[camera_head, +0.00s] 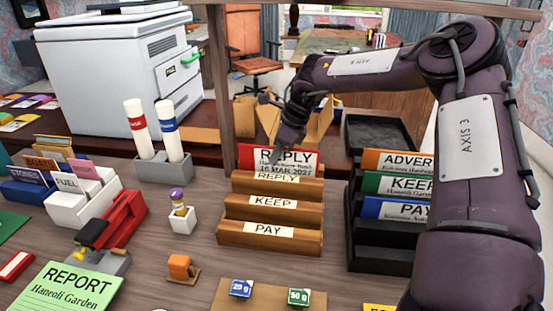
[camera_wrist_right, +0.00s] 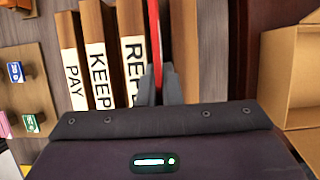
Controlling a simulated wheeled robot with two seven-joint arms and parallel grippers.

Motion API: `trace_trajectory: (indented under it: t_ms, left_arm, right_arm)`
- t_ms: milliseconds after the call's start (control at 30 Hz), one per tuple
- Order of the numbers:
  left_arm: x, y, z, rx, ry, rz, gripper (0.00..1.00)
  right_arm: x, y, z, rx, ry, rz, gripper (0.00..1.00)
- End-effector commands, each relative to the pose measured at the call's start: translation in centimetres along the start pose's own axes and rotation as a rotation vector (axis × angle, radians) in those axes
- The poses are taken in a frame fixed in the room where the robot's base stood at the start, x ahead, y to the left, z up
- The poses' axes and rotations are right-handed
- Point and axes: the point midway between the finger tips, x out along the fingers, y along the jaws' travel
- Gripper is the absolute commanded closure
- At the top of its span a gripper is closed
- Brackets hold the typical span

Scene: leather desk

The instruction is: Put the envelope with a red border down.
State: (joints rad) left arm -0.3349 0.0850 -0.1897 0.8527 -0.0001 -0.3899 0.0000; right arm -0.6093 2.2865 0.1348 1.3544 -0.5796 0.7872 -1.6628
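The envelope with a red border (camera_head: 306,160) stands upright at the back REPLY slot of the wooden sorter (camera_head: 270,232). Its face reads REPLY with a date line below, and its lower part is hidden by the REPLY step. My right gripper (camera_head: 280,150) is at its top edge, partly hidden behind it. In the right wrist view the envelope (camera_wrist_right: 155,45) shows edge-on as a thin red strip between the fingers of my right gripper (camera_wrist_right: 158,92), which look shut on it. I cannot tell whether its bottom touches the slot floor. My left gripper is not in view.
A black sorter (camera_head: 385,255) with ADVER, KEEP and PAY envelopes stands right of the wooden one. A cardboard box (camera_head: 318,125) and a black tray (camera_head: 372,135) lie behind. A grey holder with two tubes (camera_head: 163,171) stands left. Two weights sit in front.

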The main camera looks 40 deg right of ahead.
Motion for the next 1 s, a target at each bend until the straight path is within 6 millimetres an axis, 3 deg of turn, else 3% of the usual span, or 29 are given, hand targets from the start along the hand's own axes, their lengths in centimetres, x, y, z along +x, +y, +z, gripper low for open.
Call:
trace_trajectory:
  t_ms: [100, 500, 700, 1000]
  left_arm:
    - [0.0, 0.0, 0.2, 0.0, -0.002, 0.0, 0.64]
    - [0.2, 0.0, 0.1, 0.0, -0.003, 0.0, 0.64]
    - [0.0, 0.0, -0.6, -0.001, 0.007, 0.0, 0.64]
    - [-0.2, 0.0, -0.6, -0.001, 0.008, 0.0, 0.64]
  right_arm:
    - [1.5, 0.1, -0.7, 0.001, 0.001, 0.003, 1.0]
    - [1.9, 0.0, -0.8, 0.0, 0.0, 0.0, 1.0]
    - [1.8, 0.0, -0.8, 0.001, 0.001, 0.0, 0.73]
    - [1.6, 0.0, -0.7, 0.001, 0.0, 0.0, 0.73]
